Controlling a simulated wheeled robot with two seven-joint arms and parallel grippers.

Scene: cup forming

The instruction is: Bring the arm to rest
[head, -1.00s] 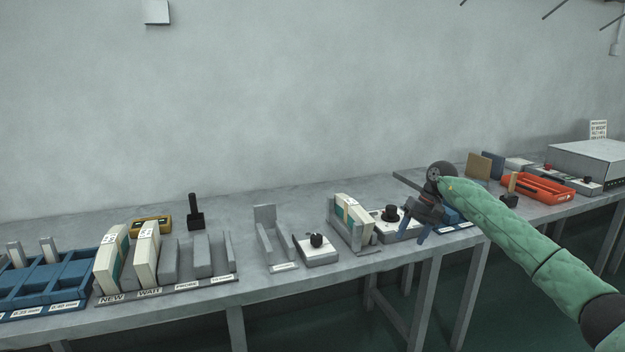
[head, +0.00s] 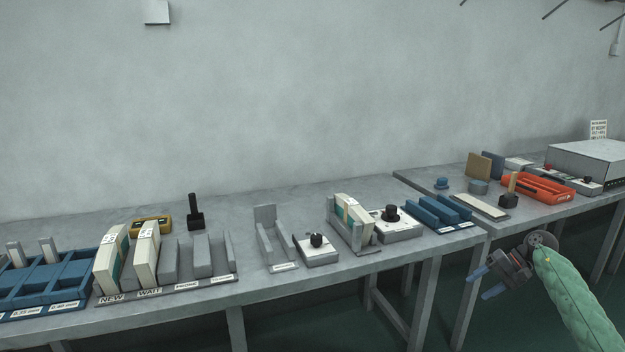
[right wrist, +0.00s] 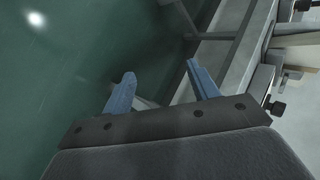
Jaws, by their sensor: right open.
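My right gripper (head: 484,284) is open and empty in the head view, below and in front of the table's front edge at the right. Its green-sleeved arm comes in from the lower right. In the right wrist view its two blue fingers (right wrist: 160,88) are spread apart with nothing between them. Beyond them that view shows the green floor and the table's frame. My left gripper is not in either view.
The long grey table (head: 290,282) carries a blue tray (head: 50,285), a rack with cream boxes (head: 146,258), knob boxes (head: 318,250), blue blocks (head: 437,212) and an orange tray (head: 538,188). Free air lies around the gripper in front of the table.

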